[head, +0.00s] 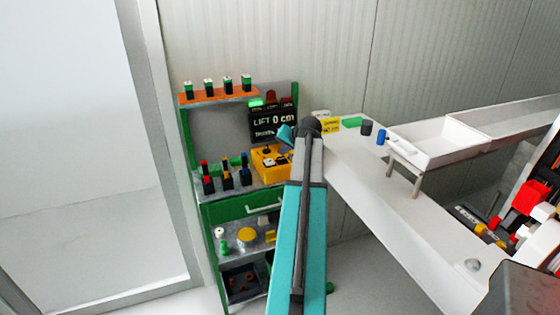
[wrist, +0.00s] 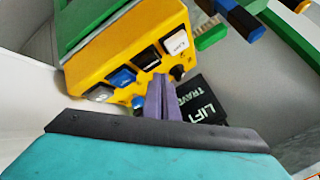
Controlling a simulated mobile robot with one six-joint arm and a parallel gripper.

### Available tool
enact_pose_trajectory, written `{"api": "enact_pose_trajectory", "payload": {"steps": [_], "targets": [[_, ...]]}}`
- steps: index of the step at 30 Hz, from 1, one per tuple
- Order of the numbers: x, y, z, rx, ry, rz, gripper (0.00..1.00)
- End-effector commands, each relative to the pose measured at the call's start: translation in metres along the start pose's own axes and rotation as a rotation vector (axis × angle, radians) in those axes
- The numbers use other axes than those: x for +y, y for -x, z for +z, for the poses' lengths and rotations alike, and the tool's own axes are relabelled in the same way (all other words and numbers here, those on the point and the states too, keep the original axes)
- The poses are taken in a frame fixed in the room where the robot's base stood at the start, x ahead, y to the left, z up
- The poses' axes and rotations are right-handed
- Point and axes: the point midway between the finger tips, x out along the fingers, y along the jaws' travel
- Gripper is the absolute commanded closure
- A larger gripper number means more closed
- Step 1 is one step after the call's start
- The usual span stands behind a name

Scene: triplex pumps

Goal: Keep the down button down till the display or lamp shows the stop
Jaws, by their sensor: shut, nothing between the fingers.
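The yellow control box (head: 268,158) stands on the green-framed shelf; it also shows in the wrist view (wrist: 100,55). Its face carries a white button (wrist: 177,42), a black button (wrist: 148,59), a blue button (wrist: 122,77) and a grey button (wrist: 100,93). I cannot read which is down. My gripper (wrist: 160,77) is shut and empty, its purple fingertips over the box's near edge, close to the black button; I cannot tell whether they touch. The black display (head: 272,124) reads "LIFT 0 cm". A green lamp (head: 256,102) above it looks lit; the red lamp (head: 271,97) looks dark.
Small red, orange and blue-topped items (head: 226,178) stand left of the box. Several green-topped items stand on the orange upper shelf (head: 218,97). A white bench (head: 380,185) with a white tray (head: 440,140) lies to the right. A black knob (wrist: 178,72) sits near the fingertips.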

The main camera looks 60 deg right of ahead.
Motion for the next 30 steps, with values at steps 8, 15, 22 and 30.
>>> {"api": "enact_pose_trajectory", "payload": {"steps": [8,15,22,30], "targets": [[0.0012,-0.0012,0.001,0.0,0.0,0.0,1.0],[0.005,-0.005,0.0042,0.0,0.0,0.0,1.0],[0.0052,-0.0052,0.0043,0.0,0.0,0.0,1.0],[0.0053,-0.0055,0.0046,0.0,0.0,0.0,1.0]]}}
